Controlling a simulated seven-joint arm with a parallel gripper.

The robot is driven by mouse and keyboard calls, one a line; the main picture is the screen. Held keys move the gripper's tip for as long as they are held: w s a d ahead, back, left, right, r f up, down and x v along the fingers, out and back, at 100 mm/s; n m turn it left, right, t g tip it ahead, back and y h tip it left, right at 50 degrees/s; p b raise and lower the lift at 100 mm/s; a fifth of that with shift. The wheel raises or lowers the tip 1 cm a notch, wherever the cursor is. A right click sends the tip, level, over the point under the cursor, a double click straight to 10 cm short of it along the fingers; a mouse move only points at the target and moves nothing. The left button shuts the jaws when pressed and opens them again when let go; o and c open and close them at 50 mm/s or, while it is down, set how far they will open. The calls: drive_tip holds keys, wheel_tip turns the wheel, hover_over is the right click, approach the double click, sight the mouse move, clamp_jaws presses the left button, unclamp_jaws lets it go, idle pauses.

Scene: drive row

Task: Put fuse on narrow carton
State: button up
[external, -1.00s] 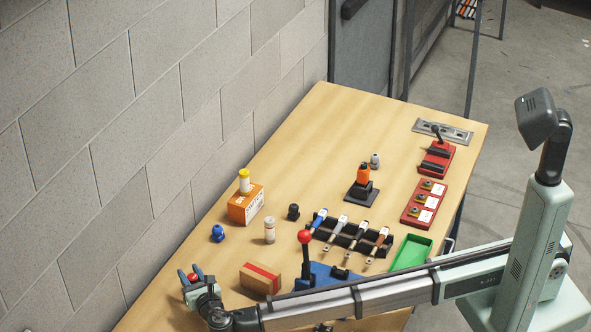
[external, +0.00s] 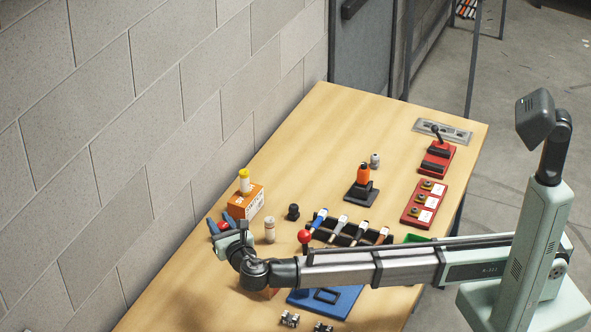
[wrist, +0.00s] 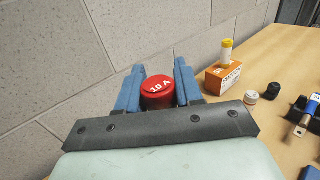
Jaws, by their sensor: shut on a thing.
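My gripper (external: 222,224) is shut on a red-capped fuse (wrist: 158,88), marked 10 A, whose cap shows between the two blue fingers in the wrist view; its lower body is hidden. The red cap also shows at the gripper in the external view (external: 223,226). An orange and white carton (external: 245,204) stands just beyond my gripper, near the wall, with a white, yellow-capped fuse (external: 244,181) upright on it. This carton is to the right of the held fuse in the wrist view (wrist: 222,80). A brown carton (external: 271,293) is mostly hidden under my arm.
A white cylinder (external: 269,230) and a black knob (external: 293,212) stand right of the orange carton. The block wall (external: 120,150) runs along the left.

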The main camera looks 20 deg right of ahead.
drive_tip(key=s+d+y, duration=0.1)
drive_tip(key=s+d, duration=0.1)
drive_tip(key=d, duration=0.7)
drive_tip(key=shift+n, duration=0.4)
drive_tip(key=shift+w+a+f, duration=0.1)
drive_tip(key=shift+a+f, duration=0.05)
drive_tip(key=shift+f, duration=2.25)
drive_tip(key=shift+a+f, duration=0.1)
drive_tip(key=shift+f, duration=2.3)
drive_tip(key=shift+f, duration=0.1)
drive_tip(key=o, duration=1.1)
drive_tip(key=shift+s, duration=0.2)
drive_tip(key=s, duration=0.3)
drive_tip(key=s+d, duration=0.1)
drive_tip(key=s, duration=0.3)
drive_tip(key=s+d, duration=0.1)
drive_tip(key=s, duration=0.3)
drive_tip(key=shift+s+d, duration=0.15)
drive_tip(key=shift+s, duration=0.05)
